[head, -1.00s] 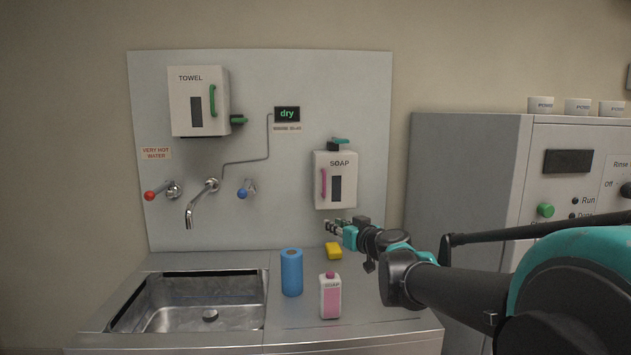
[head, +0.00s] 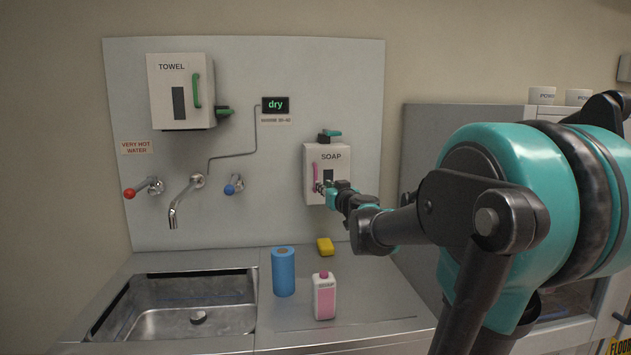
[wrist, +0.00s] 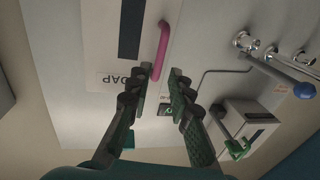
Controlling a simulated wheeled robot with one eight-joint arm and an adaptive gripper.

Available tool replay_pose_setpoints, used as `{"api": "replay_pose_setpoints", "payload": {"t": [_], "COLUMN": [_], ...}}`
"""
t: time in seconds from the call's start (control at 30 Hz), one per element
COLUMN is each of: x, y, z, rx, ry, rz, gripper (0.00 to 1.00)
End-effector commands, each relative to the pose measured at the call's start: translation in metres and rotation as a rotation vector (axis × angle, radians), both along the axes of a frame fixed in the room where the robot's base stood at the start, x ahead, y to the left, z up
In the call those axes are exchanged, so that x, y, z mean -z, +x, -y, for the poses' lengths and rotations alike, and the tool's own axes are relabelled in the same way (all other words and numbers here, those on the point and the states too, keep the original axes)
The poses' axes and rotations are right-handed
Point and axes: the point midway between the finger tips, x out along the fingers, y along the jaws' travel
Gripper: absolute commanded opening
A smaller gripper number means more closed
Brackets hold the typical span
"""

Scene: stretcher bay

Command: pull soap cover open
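The white soap dispenser (head: 340,158) hangs on the right of the wall panel, its cover apparently shut. Its pink handle (head: 315,170) runs upright on the cover's left side. My gripper (head: 323,187) is in front of the cover at the handle's lower part. My gripper (wrist: 160,76) is open there, with a finger on either side of the pink handle's (wrist: 162,45) near end. I cannot tell whether either finger touches the handle.
A towel dispenser (head: 172,95), taps and spout (head: 185,190) are on the panel to the left. A teal-topped lever (head: 331,134) sits above the soap dispenser. Below stand a blue roll (head: 284,272), soap bottle (head: 324,297) and yellow block (head: 325,246), beside the sink (head: 180,310).

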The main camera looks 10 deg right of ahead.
Motion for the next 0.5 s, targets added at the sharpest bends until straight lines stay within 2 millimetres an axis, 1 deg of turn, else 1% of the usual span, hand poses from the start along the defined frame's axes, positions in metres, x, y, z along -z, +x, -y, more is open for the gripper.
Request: {"api": "replay_pose_setpoints", "payload": {"t": [0.03,0.3,0.5], "x": [0.0,0.0,0.0], "y": [0.009,0.052,0.077], "z": [-0.002,-0.011,-0.016], "rx": [-0.001,-0.001,-0.001], "ry": [0.0,0.0,0.0], "rz": [0.0,0.0,0.0], "gripper": [0.2,0.2,0.2]}}
